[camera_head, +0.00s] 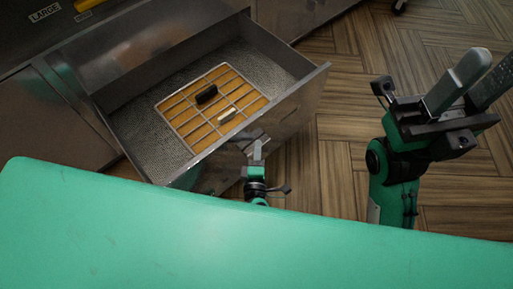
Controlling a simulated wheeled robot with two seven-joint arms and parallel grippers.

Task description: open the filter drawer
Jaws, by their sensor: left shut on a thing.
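The filter drawer (292,112) is a grey metal drawer, pulled well out from the cabinet. Inside it lies a wire rack over an orange-yellow filter sheet (190,125), on a grey mesh-like floor. My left gripper (254,143) is at the outer face of the drawer front, shut on what appears to be the drawer's handle; the jaws and my arm hide most of the handle. My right gripper (474,84) is raised at the right, well away from the drawer, with its two fingers apart and nothing seen between them.
The metal cabinet (65,120) stands behind and left of the drawer. Wooden floor (340,120) right of the drawer is clear. My green body fills the bottom.

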